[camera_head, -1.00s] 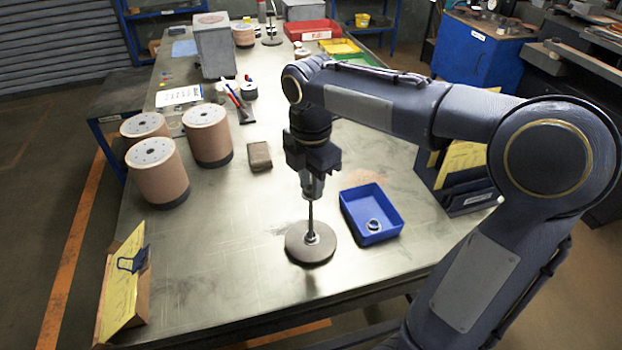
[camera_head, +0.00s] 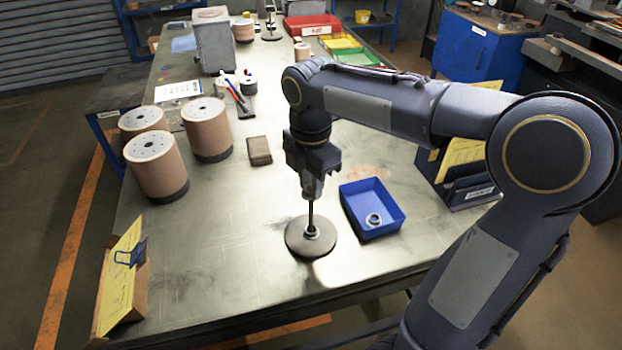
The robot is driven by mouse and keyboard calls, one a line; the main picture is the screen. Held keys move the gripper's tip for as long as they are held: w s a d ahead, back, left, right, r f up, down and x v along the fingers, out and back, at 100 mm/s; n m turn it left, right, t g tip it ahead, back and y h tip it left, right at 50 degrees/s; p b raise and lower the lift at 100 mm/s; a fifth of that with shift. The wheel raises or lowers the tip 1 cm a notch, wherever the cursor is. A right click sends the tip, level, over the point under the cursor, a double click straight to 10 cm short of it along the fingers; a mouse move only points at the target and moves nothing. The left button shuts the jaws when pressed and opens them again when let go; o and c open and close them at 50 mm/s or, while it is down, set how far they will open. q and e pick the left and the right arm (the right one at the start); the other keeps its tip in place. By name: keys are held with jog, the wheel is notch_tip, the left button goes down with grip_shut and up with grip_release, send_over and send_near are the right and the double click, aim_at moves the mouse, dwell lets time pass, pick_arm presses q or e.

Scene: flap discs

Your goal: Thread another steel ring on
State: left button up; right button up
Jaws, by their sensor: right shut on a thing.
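A dark upright spindle (camera_head: 311,213) stands on a round grey-brown disc base (camera_head: 297,246) near the front of the table. A pale metal ring (camera_head: 312,232) lies around the spindle's foot. My right gripper (camera_head: 312,193) points straight down over the spindle and hides its top. It is shut on a steel ring, which is mostly hidden between the fingers; I cannot tell whether that ring is around the spindle. A blue tray (camera_head: 385,233) stands just right of the base, with a loose steel ring (camera_head: 374,220) in it. My left gripper is not in view.
Three tan canisters (camera_head: 207,132) stand at the left, with a brown block (camera_head: 259,151) between them and my arm. A yellow sheet on a stand (camera_head: 118,282) is at the front left corner. A dark rack (camera_head: 465,192) is at the right edge. The front left tabletop is clear.

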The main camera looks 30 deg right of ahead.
aim_at(311, 203)
jog(key=shift+f+b, duration=1.9)
jog(key=shift+f, duration=1.25)
jog(key=o, duration=1.1)
jog(key=shift+c, duration=0.2)
jog(key=shift+r+p, duration=0.55)
jog(key=shift+r, duration=3.35)
notch_tip(311, 203, up, 3)
jog(key=p, duration=0.3)
jog(key=shift+f, duration=0.2)
